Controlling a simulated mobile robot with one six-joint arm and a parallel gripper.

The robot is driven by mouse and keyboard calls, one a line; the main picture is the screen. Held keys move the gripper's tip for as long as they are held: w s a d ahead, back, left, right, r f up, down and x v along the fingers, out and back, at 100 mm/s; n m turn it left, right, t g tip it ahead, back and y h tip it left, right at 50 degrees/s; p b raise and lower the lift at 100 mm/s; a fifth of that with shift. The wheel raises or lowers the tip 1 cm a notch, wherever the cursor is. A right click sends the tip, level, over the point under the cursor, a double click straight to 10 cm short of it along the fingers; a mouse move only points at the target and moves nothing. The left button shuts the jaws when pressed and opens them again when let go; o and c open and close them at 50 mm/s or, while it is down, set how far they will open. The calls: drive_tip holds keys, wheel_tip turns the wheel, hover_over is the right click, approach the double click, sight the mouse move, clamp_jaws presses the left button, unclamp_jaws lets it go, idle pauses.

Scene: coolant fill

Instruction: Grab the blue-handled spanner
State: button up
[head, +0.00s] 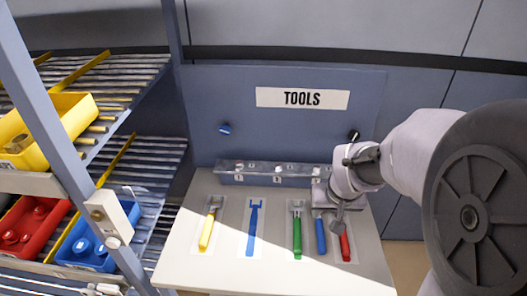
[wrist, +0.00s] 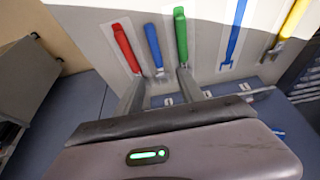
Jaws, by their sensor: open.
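The blue-handled spanner (head: 321,236) lies on the pale tool table, between a green-handled tool (head: 297,235) and a red-handled tool (head: 345,247). My gripper (head: 335,215) is over the far end of the blue and red tools and hides their heads in the head view. In the wrist view my gripper (wrist: 160,88) is open. The blue handle (wrist: 153,45) shows beyond the gap between the fingers, with its grey head near the fingertips. The green handle (wrist: 180,35) is near the right finger, and the red handle (wrist: 126,47) lies left of the left finger.
A flat, all-blue spanner shape (head: 253,228) on a white patch and a yellow-handled tool (head: 208,230) are farther left. A clear rack (head: 262,175) stands behind the tools, below the TOOLS panel (head: 302,98). Shelves with yellow (head: 45,130), red and blue bins stand left.

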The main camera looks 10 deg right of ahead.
sight(320, 228)
drive_tip(key=b+x, duration=0.2)
drive_tip(key=x, duration=0.3)
drive_tip(key=b+x, duration=0.2)
drive_tip(key=x, duration=0.3)
drive_tip(key=d+b+x, duration=0.1)
drive_tip(key=b+x, duration=0.1)
drive_tip(key=x, duration=0.4)
drive_tip(key=shift+s, duration=0.1)
drive_tip(key=shift+r, duration=0.15)
clamp_jaws()
